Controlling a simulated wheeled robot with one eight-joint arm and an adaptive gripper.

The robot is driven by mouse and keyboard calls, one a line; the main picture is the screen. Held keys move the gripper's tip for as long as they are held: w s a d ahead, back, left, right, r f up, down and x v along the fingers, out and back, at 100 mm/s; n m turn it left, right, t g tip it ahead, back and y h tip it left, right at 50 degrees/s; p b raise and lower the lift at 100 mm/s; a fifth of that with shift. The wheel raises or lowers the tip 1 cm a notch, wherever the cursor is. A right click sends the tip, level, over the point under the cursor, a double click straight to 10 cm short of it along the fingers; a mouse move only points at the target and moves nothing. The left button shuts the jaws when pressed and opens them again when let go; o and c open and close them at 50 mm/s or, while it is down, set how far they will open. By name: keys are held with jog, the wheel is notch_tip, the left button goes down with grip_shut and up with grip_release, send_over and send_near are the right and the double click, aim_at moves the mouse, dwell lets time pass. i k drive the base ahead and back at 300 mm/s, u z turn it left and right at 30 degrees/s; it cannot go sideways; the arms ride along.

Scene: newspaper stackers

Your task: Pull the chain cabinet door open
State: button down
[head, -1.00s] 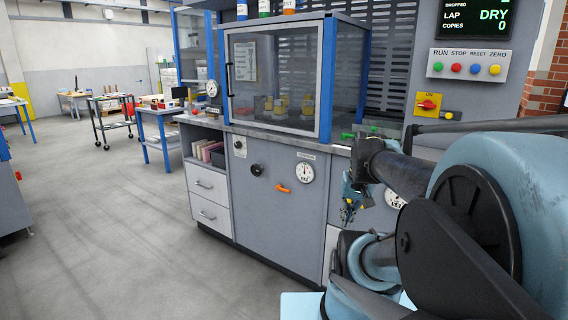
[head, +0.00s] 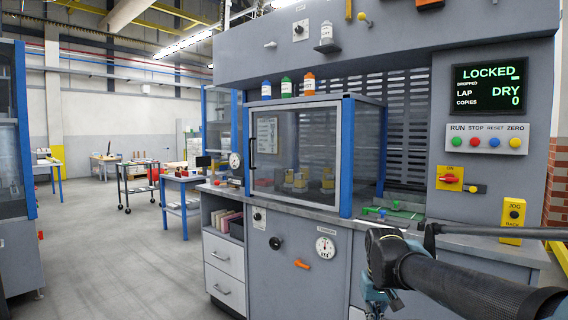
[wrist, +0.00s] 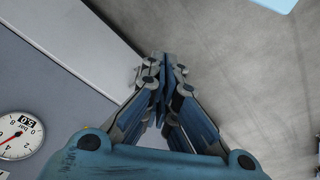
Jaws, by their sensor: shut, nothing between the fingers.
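A grey lower cabinet front (head: 285,268) stands below the counter. It looks closed, with a black knob (head: 275,243), an orange handle (head: 302,264) and a round white dial (head: 325,247). No label in view names the chain cabinet, so I cannot tell for sure that this is its door. My gripper (wrist: 160,70) shows in the wrist view with its fingers together and empty, pointing over the floor beside a grey panel. In the head view my wrist is right of the dial, in front of the counter, and the fingertips are hidden or cut off.
A glazed case (head: 300,150) with a black handle sits on the counter (head: 270,207). Drawers (head: 225,287) are at lower left. A screen (head: 490,87) reads LOCKED, above a button panel (head: 487,139). Open floor (head: 150,265) lies at left, with small tables behind.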

aim_at(338, 103)
jog(key=z, duration=0.15)
jog(key=k, duration=0.3)
jog(key=u, duration=1)
jog(key=i, duration=1.1)
jog(key=u, duration=0.3)
